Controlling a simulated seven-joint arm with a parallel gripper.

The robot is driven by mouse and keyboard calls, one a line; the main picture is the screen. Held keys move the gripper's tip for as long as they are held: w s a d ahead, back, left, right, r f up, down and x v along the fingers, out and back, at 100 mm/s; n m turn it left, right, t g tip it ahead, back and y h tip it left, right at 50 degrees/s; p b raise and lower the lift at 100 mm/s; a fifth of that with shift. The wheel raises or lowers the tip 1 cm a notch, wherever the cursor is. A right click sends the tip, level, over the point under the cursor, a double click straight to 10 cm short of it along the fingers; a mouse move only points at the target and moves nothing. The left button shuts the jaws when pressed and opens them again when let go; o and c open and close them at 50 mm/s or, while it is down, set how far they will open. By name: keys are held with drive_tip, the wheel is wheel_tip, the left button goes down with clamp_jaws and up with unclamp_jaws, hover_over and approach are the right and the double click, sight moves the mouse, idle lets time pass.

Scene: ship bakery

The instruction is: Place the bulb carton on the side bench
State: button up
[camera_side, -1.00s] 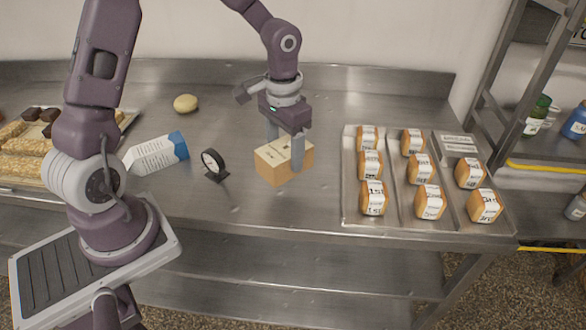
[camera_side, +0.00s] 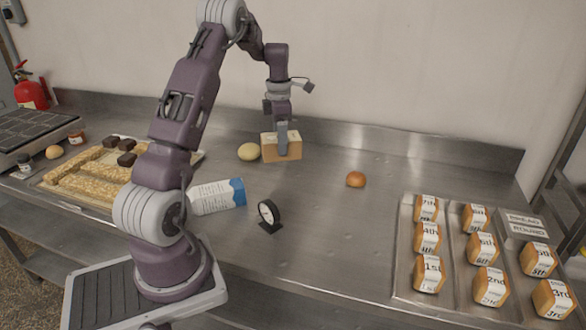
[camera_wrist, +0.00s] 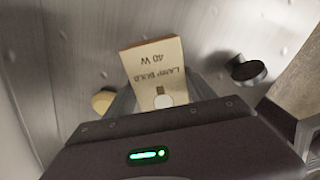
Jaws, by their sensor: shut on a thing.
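The bulb carton (camera_side: 270,149) is a small tan box near the back of the steel bench. In the wrist view the carton (camera_wrist: 152,60) shows a face printed "LAMP BULB 40 W". My gripper (camera_side: 283,142) is shut on it from above, with one finger across its near side. In the wrist view my gripper (camera_wrist: 162,95) has a finger on each side of the carton. I cannot tell whether the carton touches the steel below it. No separate surface is clearly recognisable as the side bench.
A pale yellow round item (camera_side: 249,152) is close left of the carton. A bun (camera_side: 356,179) lies to its right. A milk carton (camera_side: 215,197) and a black dial (camera_side: 269,215) stand nearer. A pastry tray (camera_side: 60,196) is left, a loaf tray (camera_side: 400,270) right.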

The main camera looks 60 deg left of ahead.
drive_tip(key=shift+s+a+r+n, duration=0.15)
drive_tip(key=shift+s+a+n, duration=0.05)
drive_tip(key=shift+a+n, duration=0.3)
drive_tip(key=shift+s+a+r+n, duration=0.1)
drive_tip(key=shift+s+a+n, duration=0.05)
drive_tip(key=shift+a+n, duration=0.35)
wheel_tip(320, 180, down, 10)
drive_tip(key=shift+r, duration=0.15)
drive_tip(key=shift+f, duration=0.2)
drive_tip(key=o, duration=1.4)
